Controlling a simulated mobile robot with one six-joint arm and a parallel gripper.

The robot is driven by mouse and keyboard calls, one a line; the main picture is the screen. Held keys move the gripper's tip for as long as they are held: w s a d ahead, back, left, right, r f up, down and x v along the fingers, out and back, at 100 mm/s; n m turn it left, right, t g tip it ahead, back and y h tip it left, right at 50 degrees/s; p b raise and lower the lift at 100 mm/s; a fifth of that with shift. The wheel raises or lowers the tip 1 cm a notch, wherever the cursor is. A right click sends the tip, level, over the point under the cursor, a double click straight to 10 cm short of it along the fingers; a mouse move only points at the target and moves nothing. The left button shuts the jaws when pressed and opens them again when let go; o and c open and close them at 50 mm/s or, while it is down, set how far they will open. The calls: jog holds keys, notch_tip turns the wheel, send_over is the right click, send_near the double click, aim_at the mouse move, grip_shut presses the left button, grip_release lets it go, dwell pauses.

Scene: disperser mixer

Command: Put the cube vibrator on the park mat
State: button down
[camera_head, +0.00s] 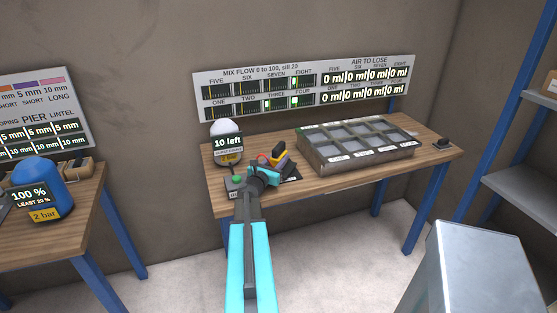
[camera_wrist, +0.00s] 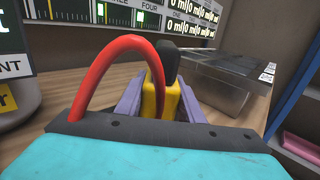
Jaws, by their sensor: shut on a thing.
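The cube vibrator shows in the wrist view as a yellow body (camera_wrist: 171,101) with a black upper part. In the head view its black and yellow end (camera_head: 279,150) shows just beyond my gripper (camera_head: 273,165). The purple fingers of my gripper (camera_wrist: 160,100) are shut on the yellow body, one on each side. A dark mat (camera_head: 292,172), likely the park mat, lies on the table under and right of my gripper, partly hidden. I cannot tell whether the vibrator touches it.
A metal tray of square compartments (camera_head: 311,155) stands right of my gripper. A white-topped container marked "10 left" (camera_head: 225,131) and a green button box (camera_head: 236,181) are at left. A red curved hose (camera_wrist: 88,75) arches beside the vibrator. A black item (camera_head: 440,143) lies at the right edge.

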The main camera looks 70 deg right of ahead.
jog(key=c, duration=1.2)
grip_release()
jog(key=shift+a+f, duration=0.15)
jog(key=shift+f, duration=0.6)
jog(key=shift+r, duration=0.15)
jog(key=shift+r+p, duration=0.55)
jog(key=shift+p, duration=0.3)
jog(key=shift+w+a+r+b, duration=0.15)
jog(key=shift+a+b, duration=0.4)
jog(key=shift+a, duration=1.4)
jog(key=shift+w+a+f+b, duration=0.1)
jog(key=shift+w+a+b, duration=0.3)
jog(key=shift+a, duration=1.5)
jog(key=shift+w+a+r+b, duration=0.1)
jog(key=shift+a+b, duration=0.55)
jog(key=shift+a, duration=1.3)
jog(key=shift+r, duration=0.15)
